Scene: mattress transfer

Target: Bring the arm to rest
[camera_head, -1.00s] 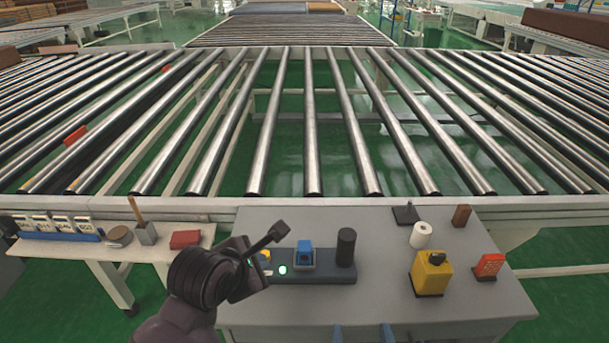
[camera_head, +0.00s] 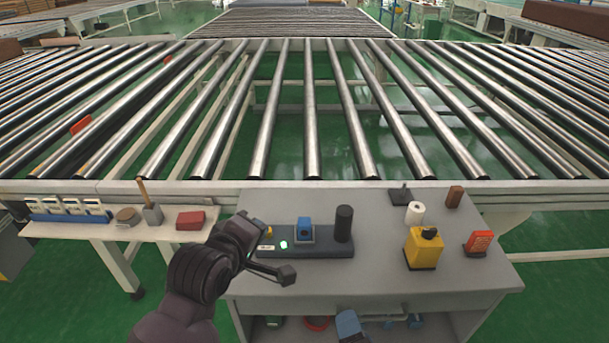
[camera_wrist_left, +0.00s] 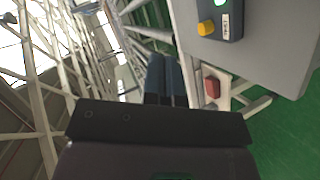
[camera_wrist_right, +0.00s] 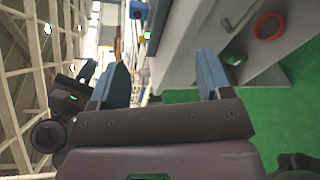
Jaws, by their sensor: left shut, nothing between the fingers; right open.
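My left arm (camera_head: 195,275) comes in from the lower left of the head view, bent in front of the grey table's left side. Its gripper body hides the fingers there. In the left wrist view my left gripper (camera_wrist_left: 162,65) shows two blue fingers together, with nothing between them. My right gripper (camera_head: 350,325) shows only a blue finger at the bottom edge of the head view, in front of the table's open shelf. In the right wrist view my right gripper (camera_wrist_right: 160,62) has its blue fingers wide apart and empty.
The grey table (camera_head: 380,275) carries a control box (camera_head: 270,243), a yellow device (camera_head: 423,248) and a white roll (camera_head: 414,213). A red ring (camera_head: 317,322) lies on its shelf. A side bench (camera_head: 90,231) holds a red box (camera_head: 190,220). The roller conveyor (camera_head: 311,130) behind is empty.

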